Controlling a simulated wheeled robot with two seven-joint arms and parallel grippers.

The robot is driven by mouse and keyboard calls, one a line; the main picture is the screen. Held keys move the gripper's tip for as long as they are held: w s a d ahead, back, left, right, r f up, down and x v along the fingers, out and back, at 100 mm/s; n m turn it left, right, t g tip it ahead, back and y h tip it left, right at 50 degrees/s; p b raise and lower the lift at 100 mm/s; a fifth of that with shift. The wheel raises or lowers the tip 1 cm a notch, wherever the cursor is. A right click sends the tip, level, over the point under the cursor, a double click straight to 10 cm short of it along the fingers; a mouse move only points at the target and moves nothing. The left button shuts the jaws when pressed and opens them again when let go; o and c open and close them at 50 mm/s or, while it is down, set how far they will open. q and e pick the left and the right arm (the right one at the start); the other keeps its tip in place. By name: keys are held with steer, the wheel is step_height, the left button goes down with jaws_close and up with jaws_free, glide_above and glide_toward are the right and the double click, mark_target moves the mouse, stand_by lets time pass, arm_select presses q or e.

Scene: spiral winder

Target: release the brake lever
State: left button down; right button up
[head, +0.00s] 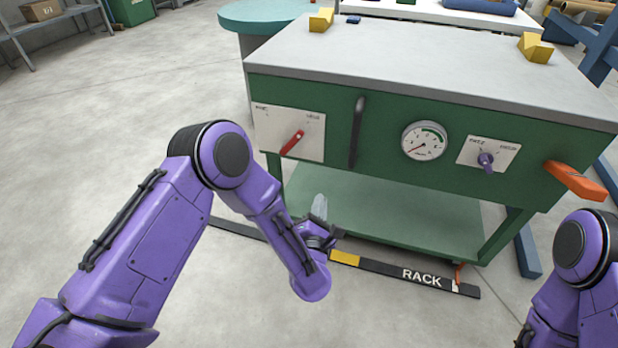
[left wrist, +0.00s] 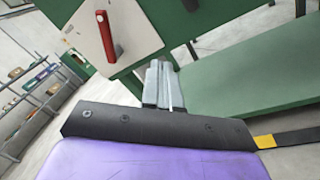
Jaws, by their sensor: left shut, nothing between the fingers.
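A red lever (head: 292,143) sits on a white plate (head: 310,118) at the left of the green cabinet front; it slants up to the right. It also shows in the left wrist view (left wrist: 105,36). A purple knob (head: 486,160) is on a second white plate at the right. The small labels are too blurred to read surely, so I cannot tell which control is the brake lever. My left gripper (head: 320,207) is below the red lever, apart from it. Its grey fingers (left wrist: 158,82) are shut and empty. My right gripper is out of view.
A round gauge (head: 424,140) and a black vertical handle (head: 356,132) are on the cabinet front. An orange handle (head: 577,181) juts out at the right. A green lower shelf (head: 400,208) lies below, with a black floor strip marked RACK (head: 385,267) before it. The floor at left is clear.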

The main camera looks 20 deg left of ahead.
mark_target(291, 143)
arm_select(q)
steer(key=w+n+y+b, duration=0.1)
steer(key=n+y+b, duration=0.2)
steer(key=n, duration=0.6)
steer(key=w+d+n+y+b, duration=0.1)
steer(key=w+n+y+b, duration=0.1)
steer(key=n+y+b, duration=0.2)
steer(key=w+d+r+n+y+b, duration=0.1)
steer(key=n+y+b, duration=0.3)
steer(key=n, duration=1)
steer(key=shift+w+d+b, duration=0.25)
steer(key=shift+w+b, duration=0.35)
steer(key=shift+b, duration=1.3)
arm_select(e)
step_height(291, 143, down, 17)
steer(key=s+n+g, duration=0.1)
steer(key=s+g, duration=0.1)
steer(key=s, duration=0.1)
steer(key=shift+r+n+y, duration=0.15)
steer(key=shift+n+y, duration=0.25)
